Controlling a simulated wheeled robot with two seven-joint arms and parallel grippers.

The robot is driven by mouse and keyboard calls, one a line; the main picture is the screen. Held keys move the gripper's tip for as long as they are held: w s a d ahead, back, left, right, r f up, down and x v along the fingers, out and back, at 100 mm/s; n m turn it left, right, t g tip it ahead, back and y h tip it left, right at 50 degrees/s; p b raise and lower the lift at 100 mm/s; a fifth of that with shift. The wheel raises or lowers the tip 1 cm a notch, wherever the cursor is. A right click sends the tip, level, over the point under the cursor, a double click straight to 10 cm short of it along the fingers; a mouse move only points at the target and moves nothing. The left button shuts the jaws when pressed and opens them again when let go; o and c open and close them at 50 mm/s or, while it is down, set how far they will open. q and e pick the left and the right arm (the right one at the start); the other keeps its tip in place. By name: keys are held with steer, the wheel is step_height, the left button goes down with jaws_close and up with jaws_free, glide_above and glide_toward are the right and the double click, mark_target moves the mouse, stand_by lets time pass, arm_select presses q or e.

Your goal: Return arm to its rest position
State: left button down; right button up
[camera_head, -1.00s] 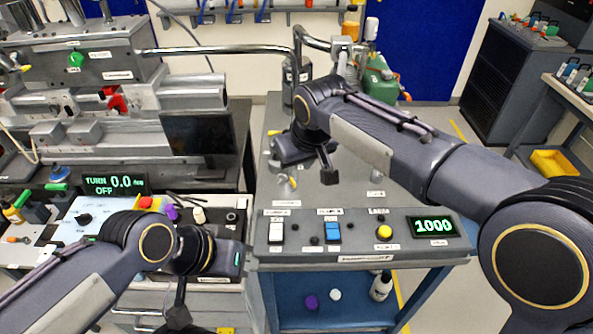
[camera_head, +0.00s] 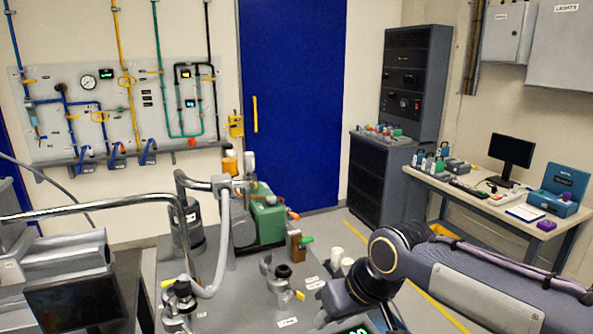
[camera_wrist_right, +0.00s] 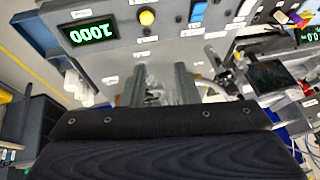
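My right arm comes in from the lower right in the head view and bends at a dark wrist over the right front of the grey bench (camera_head: 235,300). Its fingertips are not clear in the head view. In the right wrist view, the two grey fingers of my right gripper (camera_wrist_right: 160,88) stand apart, with nothing clearly held between them. My left arm and gripper are out of the head view.
A green cylinder or case (camera_head: 268,222), bent metal pipes and small dark-knobbed fittings (camera_head: 283,273) stand on the bench near my arm. A blue door (camera_head: 292,100) and piped wall panel are behind. A desk with a monitor (camera_head: 511,150) is at right, with floor between.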

steer(key=s+d+f+m+t, duration=0.1)
steer(key=s+d+f+m, duration=0.25)
steer(key=s+d, duration=0.8)
steer(key=s+d+f+m+t, duration=0.1)
steer(key=s+d+f+m, duration=0.2)
steer(key=s+f, duration=0.2)
steer(key=s, duration=0.2)
steer(key=shift+s, duration=0.35)
